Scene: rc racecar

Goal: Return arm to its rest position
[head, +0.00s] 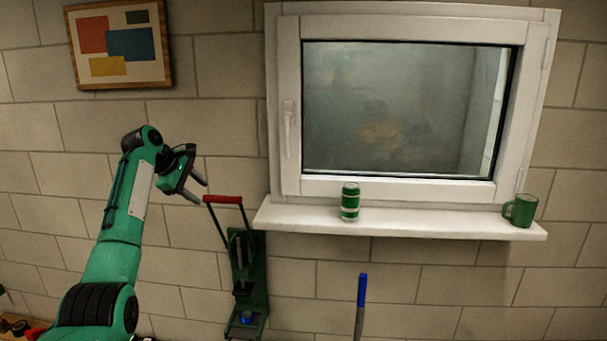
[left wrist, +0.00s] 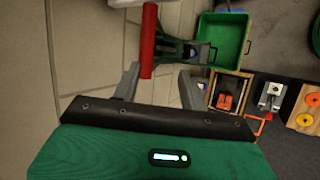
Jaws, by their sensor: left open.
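My left arm comes in from the left in the head view, raised in front of the block wall. Its left gripper (head: 203,191) is open and empty, with its fingertips close to the left end of a red handle bar (head: 223,199). My right gripper is not in view.
The bar tops a green lever device (head: 246,285) on the wall. A green can (head: 350,202) and green mug (head: 520,211) stand on the white sill (head: 400,220). A blue-tipped handle (head: 362,290) stands below. A green bin (left wrist: 230,40) and several boxes show in the wrist view.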

